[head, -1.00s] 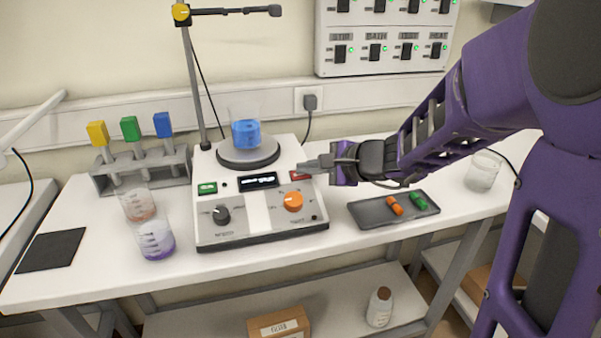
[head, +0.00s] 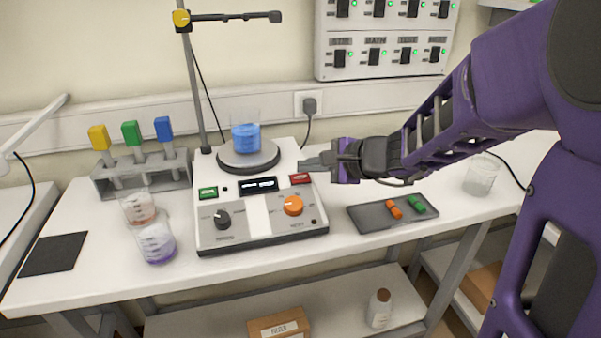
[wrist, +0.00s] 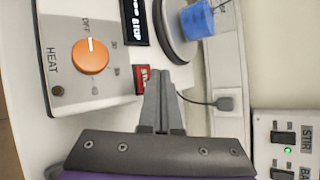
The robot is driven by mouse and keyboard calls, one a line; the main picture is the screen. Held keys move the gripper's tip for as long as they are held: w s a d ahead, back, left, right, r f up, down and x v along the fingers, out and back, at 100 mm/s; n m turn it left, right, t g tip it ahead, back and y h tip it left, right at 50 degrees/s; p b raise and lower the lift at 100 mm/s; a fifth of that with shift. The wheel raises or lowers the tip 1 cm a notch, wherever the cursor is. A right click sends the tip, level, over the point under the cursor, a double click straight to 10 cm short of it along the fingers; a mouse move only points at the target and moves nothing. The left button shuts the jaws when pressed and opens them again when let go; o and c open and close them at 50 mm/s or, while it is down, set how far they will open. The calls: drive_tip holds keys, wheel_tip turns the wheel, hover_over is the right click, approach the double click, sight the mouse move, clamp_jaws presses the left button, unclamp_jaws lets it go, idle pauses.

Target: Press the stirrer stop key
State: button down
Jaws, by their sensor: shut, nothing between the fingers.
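The stirrer hotplate (head: 262,232) stands on the white bench. On its front panel are a red key (head: 300,179) at the right, a green key (head: 208,193) at the left, and a dark display (head: 258,185) between them. My gripper (head: 301,164) is shut and empty, its fingertips just behind and above the red key in the head view. In the wrist view my gripper (wrist: 165,75) points past the red key (wrist: 148,79), which shows beside the fingertips, partly covered by them. I cannot tell whether the tips touch the panel.
A beaker of blue liquid (head: 246,138) stands on the round plate. An orange knob (head: 293,205) and a dark knob (head: 222,217) sit on the lower panel. A grey tray (head: 365,217) with small orange and green pieces lies right. Two beakers stand left; a stand rises behind.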

drive_tip(key=r, duration=0.1)
drive_tip(key=s+r+p, duration=0.1)
drive_tip(key=r+p, duration=0.1)
drive_tip(key=r, duration=0.1)
drive_tip(key=shift+s+d, duration=0.2)
drive_tip(key=shift+s, duration=0.05)
idle(0.4)
